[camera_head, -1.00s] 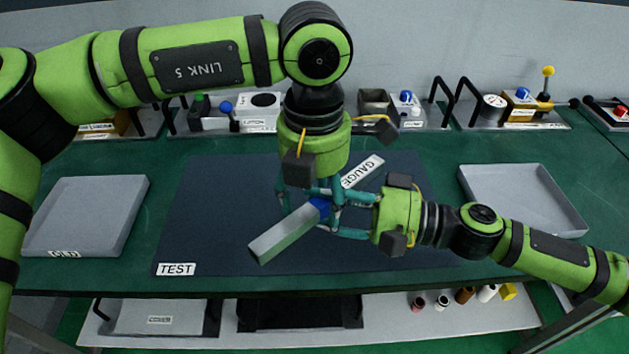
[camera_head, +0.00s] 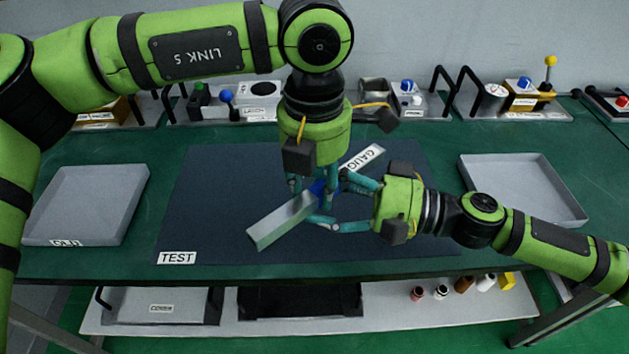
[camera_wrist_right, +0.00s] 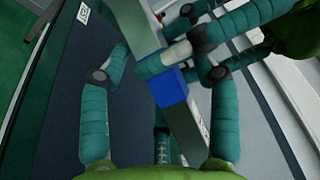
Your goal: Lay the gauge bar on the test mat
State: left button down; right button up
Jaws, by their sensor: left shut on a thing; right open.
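The gauge bar (camera_head: 280,221) is a long grey bar with a blue middle and a white "GAUGE" label at its far end. It lies diagonally over the dark test mat (camera_head: 215,200); I cannot tell whether it touches the mat. My left gripper (camera_head: 313,192) points down and is shut on the bar near the blue middle. My right gripper (camera_head: 330,202) comes in from the right and is open, with its fingers spread near the blue part. The right wrist view shows the blue part (camera_wrist_right: 168,88) between the right fingers, with the left gripper's fingers close by.
A grey tray (camera_head: 140,205) stands left of the mat and another tray (camera_head: 575,212) stands right. Fixtures with knobs and handles line the back of the green table. A shelf (camera_head: 400,318) below holds small bottles. The mat's front left is clear.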

jog(key=shift+v, duration=5.9)
jog(key=s+a+f+m+g+h, duration=0.15)
jog(key=s+f, duration=0.35)
jog(key=f, duration=0.6)
jog(key=s+a+f+m+g+h, duration=0.1)
jog(key=s+f+m+g+h, duration=0.1)
jog(key=s+f, duration=0.6)
jog(key=w+d+f+n+t+h, duration=0.1)
jog(key=w+d+f+h, duration=0.3)
jog(key=f, duration=0.6)
jog(key=w+d+f+n+t+h, duration=0.15)
jog(key=d+f, duration=0.35)
jog(key=f, duration=0.5)
jog(key=w+d+f+t+h, duration=0.1)
jog(key=d+f+h, duration=0.35)
jog(key=f, duration=0.45)
jog(key=s+d+f+n+g+h, duration=0.1)
jog(key=s+d+f+n+h, duration=0.15)
jog(key=s+f, duration=0.7)
jog(key=s+a+f+n+g, duration=0.1)
jog(key=s+a+f+n, duration=0.1)
jog(key=s, duration=0.5)
jog(key=s+a+f+n+g+h, duration=0.1)
jog(key=s+a+f+n+g, duration=0.1)
jog(key=s+f, duration=0.3)
jog(key=shift+s+a, duration=0.8)
jog(key=shift+s, duration=0.2)
